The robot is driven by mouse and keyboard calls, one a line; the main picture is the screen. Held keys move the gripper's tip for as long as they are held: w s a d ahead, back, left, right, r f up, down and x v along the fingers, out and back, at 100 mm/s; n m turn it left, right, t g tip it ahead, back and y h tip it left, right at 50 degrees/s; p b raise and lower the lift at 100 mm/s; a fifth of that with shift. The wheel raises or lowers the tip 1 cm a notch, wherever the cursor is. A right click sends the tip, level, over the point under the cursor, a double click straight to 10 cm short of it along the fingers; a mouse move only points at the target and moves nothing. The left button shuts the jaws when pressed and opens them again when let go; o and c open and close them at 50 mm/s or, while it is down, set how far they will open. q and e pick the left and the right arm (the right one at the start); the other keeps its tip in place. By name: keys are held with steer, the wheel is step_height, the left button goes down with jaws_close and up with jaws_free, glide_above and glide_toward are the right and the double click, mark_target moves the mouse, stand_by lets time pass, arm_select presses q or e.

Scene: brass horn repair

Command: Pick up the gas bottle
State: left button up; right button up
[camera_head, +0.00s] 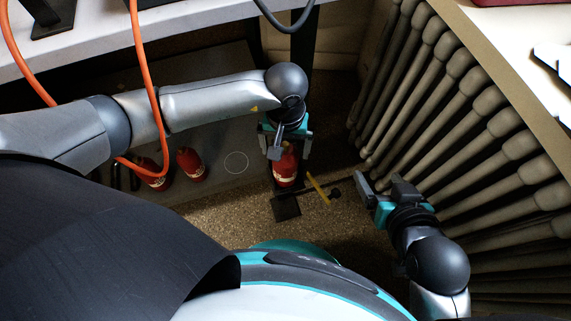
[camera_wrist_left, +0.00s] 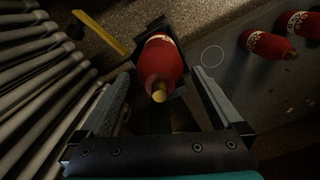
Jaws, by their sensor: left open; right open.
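A red gas bottle (camera_head: 286,170) with a white label stands in a dark holder (camera_head: 286,207) on the speckled floor. My left gripper (camera_head: 289,152) is open above it, pointing down. In the left wrist view the same bottle (camera_wrist_left: 162,60) shows its brass-coloured top between and just beyond the open fingers of the left gripper (camera_wrist_left: 160,76). A gap shows on each side, and nothing is held. My right gripper (camera_head: 380,187) is open and empty, low on the right beside the radiator.
Two more red bottles (camera_head: 190,164) (camera_head: 151,176) stand to the left on a grey panel. A ribbed radiator (camera_head: 460,100) lines the right. A yellow bar (camera_head: 318,189) lies near the holder. An orange hose (camera_head: 139,60) hangs past my left arm, below a pale worktop (camera_head: 100,35).

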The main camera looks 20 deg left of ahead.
arm_select(q)
steer(key=shift+f, duration=0.15)
jaws_close()
stand_by(0.9)
